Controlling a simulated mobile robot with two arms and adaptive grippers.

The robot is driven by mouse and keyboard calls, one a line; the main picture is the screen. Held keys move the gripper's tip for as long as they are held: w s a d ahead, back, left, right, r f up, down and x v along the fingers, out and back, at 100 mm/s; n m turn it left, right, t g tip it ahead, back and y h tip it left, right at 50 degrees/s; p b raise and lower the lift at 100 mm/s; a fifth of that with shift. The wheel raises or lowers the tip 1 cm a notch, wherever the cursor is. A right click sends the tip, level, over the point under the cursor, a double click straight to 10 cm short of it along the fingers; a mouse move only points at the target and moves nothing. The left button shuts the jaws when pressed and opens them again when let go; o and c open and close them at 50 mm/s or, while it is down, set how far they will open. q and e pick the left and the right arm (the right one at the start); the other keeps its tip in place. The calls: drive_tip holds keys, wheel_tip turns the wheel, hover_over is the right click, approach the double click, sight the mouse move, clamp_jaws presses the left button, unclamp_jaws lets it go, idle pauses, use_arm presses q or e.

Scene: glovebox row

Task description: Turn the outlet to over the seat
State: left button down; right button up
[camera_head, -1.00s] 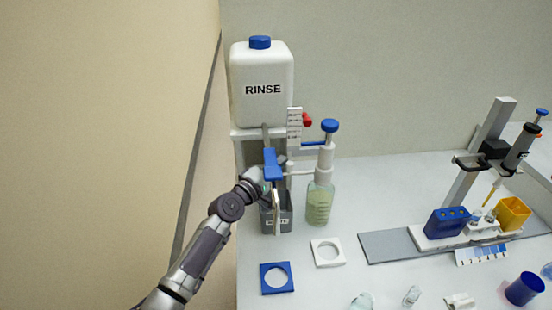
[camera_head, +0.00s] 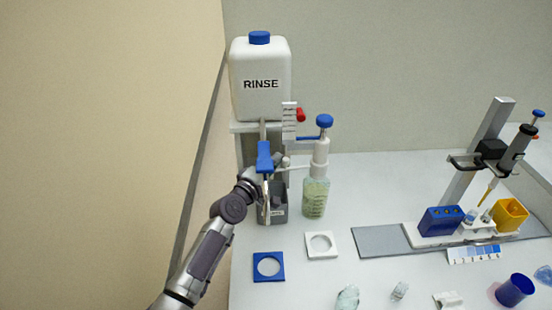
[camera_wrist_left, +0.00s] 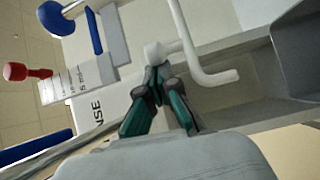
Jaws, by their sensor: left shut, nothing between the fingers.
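The dispenser bottle (camera_head: 315,198) has a white pump body and a blue top knob (camera_head: 324,121). Its thin white outlet tube (camera_head: 296,168) points left towards the grey bin (camera_head: 278,213). A white square seat with a round hole (camera_head: 333,254) and a blue one (camera_head: 257,276) lie in front.
The RINSE tank (camera_head: 261,99) stands on a shelf behind my left gripper. A red handle (camera_head: 300,115) and a scale plate (camera_head: 289,122) are close by. A pipette stand (camera_head: 491,133) is at the right. Small glassware stands along the front.

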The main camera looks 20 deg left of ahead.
use_arm(q)
drive_tip(key=s+d, duration=0.1)
drive_tip(key=s+d+p, duration=0.1)
drive_tip(key=shift+s+p, duration=0.3)
drive_tip(key=shift+s+d+p, duration=0.3)
drive_tip(key=shift+s+d, duration=0.15)
drive_tip(key=shift+s, duration=0.15)
use_arm(e)
wheel_tip(320, 180, up, 2)
drive_tip(key=shift+w+r, duration=0.1)
drive_tip(key=shift+r, duration=0.15)
drive_tip(key=shift+d, duration=0.3)
